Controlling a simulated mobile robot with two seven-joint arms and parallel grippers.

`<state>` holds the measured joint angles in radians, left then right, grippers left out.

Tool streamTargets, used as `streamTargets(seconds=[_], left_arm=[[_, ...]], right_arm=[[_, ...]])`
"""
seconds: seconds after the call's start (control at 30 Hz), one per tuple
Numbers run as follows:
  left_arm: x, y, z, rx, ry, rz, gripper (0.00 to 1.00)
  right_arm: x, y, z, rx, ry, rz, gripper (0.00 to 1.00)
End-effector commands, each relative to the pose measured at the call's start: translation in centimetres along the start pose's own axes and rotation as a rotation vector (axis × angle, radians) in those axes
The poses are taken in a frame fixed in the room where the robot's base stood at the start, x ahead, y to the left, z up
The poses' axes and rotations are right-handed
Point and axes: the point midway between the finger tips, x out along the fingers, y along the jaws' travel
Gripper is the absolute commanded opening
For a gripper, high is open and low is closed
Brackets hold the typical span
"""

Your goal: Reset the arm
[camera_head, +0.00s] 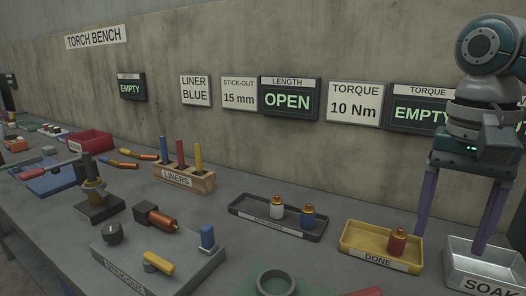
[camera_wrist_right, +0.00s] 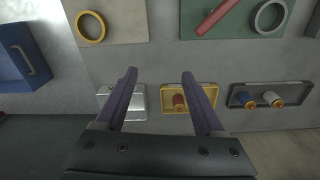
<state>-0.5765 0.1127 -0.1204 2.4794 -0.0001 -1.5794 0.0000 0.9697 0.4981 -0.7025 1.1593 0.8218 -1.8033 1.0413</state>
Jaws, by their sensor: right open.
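My right gripper (camera_head: 455,225) hangs at the right of the head view with its two purple fingers pointing down, spread apart and with nothing between them. It is over the metal SOAK tray (camera_head: 485,252), at the right end of the bench. In the right wrist view the same fingers (camera_wrist_right: 158,75) are wide apart, with the bench below. The yellow DONE tray (camera_head: 352,243) holds a red torch part (camera_head: 397,243) and stands left of the gripper. My left gripper is in neither view.
A dark tray (camera_head: 250,210) holds a white and a blue part. A wooden LINERS rack (camera_head: 200,184) holds upright coloured rods. The grey STICK-OUT fixture (camera_head: 190,270) and a green mat with a ring (camera_head: 275,284) are in front. The concrete wall with signs stands behind.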

Motion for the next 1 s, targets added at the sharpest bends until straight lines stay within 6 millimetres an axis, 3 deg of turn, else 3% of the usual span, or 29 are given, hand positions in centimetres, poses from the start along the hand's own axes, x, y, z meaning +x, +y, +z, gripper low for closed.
streamTargets(seconds=[0.17, 0.3, 0.5, 0.7, 1.0], left_arm=[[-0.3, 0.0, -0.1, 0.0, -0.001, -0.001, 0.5], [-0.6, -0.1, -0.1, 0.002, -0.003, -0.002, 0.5], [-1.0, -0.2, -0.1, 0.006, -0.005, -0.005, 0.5], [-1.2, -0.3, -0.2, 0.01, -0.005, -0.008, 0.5], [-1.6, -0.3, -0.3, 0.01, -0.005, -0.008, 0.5]], right_arm=[[4.3, -1.4, 5.0, -0.25, 0.0, -0.034, 0.71], [7.6, -1.9, 10.7, -0.487, 0.015, -0.11, 0.71], [9.4, -0.1, 17.9, -0.72, 0.092, -0.226, 0.71], [8.7, 3.6, 21.0, -0.807, 0.189, -0.239, 0.71], [6.4, 10.1, 22.6, -0.859, 0.293, -0.139, 0.71]])
